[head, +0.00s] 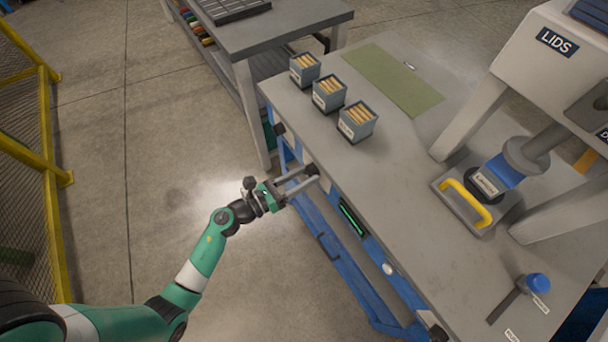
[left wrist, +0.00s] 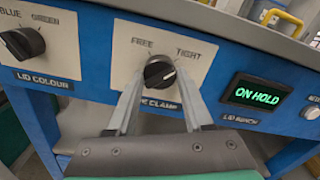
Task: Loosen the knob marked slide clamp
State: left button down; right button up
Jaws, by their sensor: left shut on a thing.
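The black slide clamp knob (left wrist: 160,72) sits on a pale plate between the words FREE and TIGHT in the left wrist view. A light line on its face runs on the right side, toward TIGHT. The fingers partly hide the label below it, leaving "E CLAMP" readable. My left gripper (head: 301,180) reaches the front panel of the bench, and its two fingers (left wrist: 155,88) are shut on the knob, one on each side. In the head view the knob (head: 312,170) is a small dark shape at the fingertips. My right gripper is not in view.
The lid colour knob (left wrist: 22,43) is left of the clamp knob. A green ON HOLD display (left wrist: 257,94) is to its right. On the bench (head: 400,200) stand bins of wooden pieces (head: 357,122), a press with a yellow handle (head: 464,205) and a blue-topped lever (head: 537,283).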

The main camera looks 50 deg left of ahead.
pick_arm(q)
jog(key=n+p, duration=0.1)
jog(key=n, duration=0.1)
jog(key=n+p, duration=0.1)
jog(key=p, duration=0.1)
jog(key=shift+r+n, duration=0.2)
jog(key=shift+n, duration=0.2)
jog(key=n+p, duration=0.3)
jog(key=n, duration=0.1)
jog(key=shift+n, duration=0.3)
jog(key=n+p, duration=0.2)
jog(key=n, duration=0.3)
jog(key=shift+d+p, duration=0.1)
jog(key=shift+p, duration=0.2)
jog(key=n+p, duration=0.1)
jog(key=n, duration=0.3)
jog(key=shift+n+p, duration=0.3)
jog(key=shift+n, duration=0.1)
jog(key=shift+c, duration=1.5)
grip_release()
